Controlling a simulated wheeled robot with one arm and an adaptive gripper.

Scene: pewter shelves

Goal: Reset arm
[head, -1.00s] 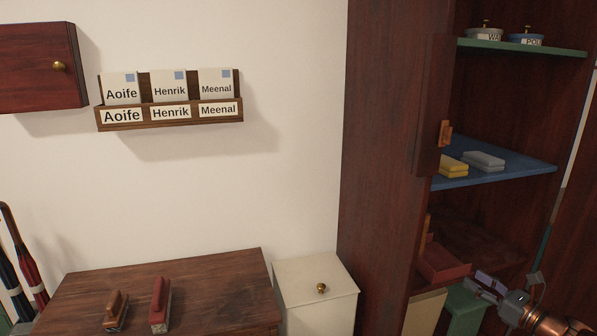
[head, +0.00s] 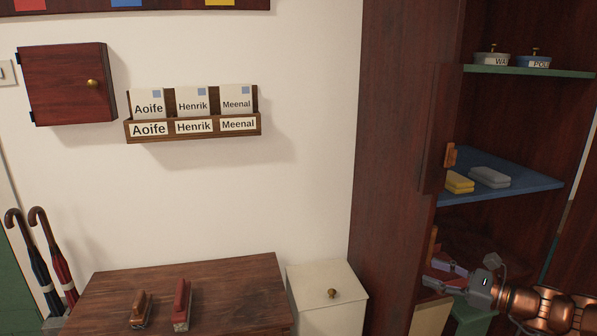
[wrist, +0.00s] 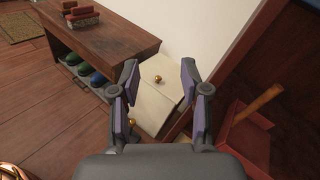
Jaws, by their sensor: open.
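My gripper (head: 444,276) is at the lower right of the head view, in front of the lower part of the dark red cabinet (head: 400,130). In the wrist view my gripper (wrist: 157,95) has its two purple-padded fingers spread wide with nothing between them. The same cream cabinet (head: 325,290) shows in the head view, left of my gripper.
A wooden bench (head: 215,290) holds two brushes. Yellow (head: 459,182) and grey (head: 489,177) blocks lie on the blue shelf (head: 520,180). A red dustpan-like thing (wrist: 245,138) is close right of my fingers. Open floor (wrist: 60,130) lies to the left.

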